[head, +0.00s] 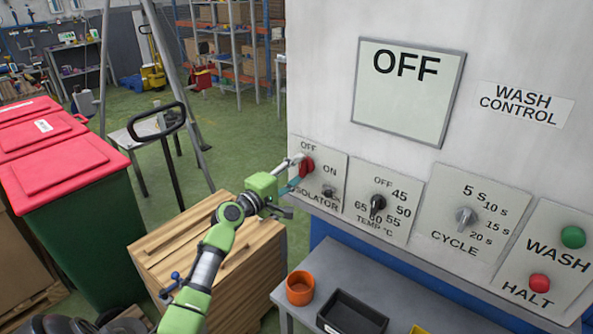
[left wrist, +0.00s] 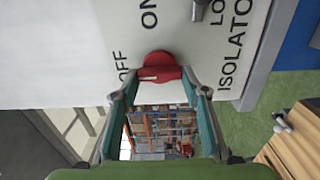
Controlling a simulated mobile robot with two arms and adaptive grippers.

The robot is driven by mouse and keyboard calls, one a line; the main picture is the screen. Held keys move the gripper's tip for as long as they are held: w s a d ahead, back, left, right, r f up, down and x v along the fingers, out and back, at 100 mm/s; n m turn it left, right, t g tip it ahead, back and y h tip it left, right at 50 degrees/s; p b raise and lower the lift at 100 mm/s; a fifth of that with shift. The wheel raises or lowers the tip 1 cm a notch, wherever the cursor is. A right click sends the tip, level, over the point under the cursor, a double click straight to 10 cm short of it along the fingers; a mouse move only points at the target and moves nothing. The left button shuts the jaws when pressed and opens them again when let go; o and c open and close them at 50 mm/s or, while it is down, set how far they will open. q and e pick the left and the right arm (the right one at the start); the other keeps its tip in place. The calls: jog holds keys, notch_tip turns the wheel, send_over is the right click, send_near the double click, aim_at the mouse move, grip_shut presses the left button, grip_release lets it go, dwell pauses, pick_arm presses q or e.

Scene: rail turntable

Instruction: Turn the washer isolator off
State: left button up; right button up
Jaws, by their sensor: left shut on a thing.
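The red isolator knob (head: 307,167) sits on the white isolator plate (head: 334,168), marked OFF and ON, at the left of the wash control panel. My left gripper (head: 296,173) reaches it from the left, with its fingers shut on the knob. In the left wrist view my fingers (left wrist: 160,82) close on either side of the knob's red grip (left wrist: 162,73). The pale mark on the grip lies towards the OFF side. The display (head: 407,92) above reads OFF. Part of the knob is hidden by my fingers in the head view. My right gripper is not in view.
A temperature dial (head: 377,205), a cycle dial (head: 466,216), a green wash button (head: 573,237) and a red halt button (head: 540,283) are to the right. A shelf (head: 322,262) with an orange cup (head: 300,288) is below. A wooden crate (head: 165,262) stands under my left arm.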

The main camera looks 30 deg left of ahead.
pick_arm(q)
jog(key=o, duration=1.1)
jog(key=shift+a, duration=0.1)
jog(key=shift+s, duration=0.1)
jog(key=s, duration=1.2)
jog(key=shift+a, duration=0.45)
jog(key=shift+w, duration=0.1)
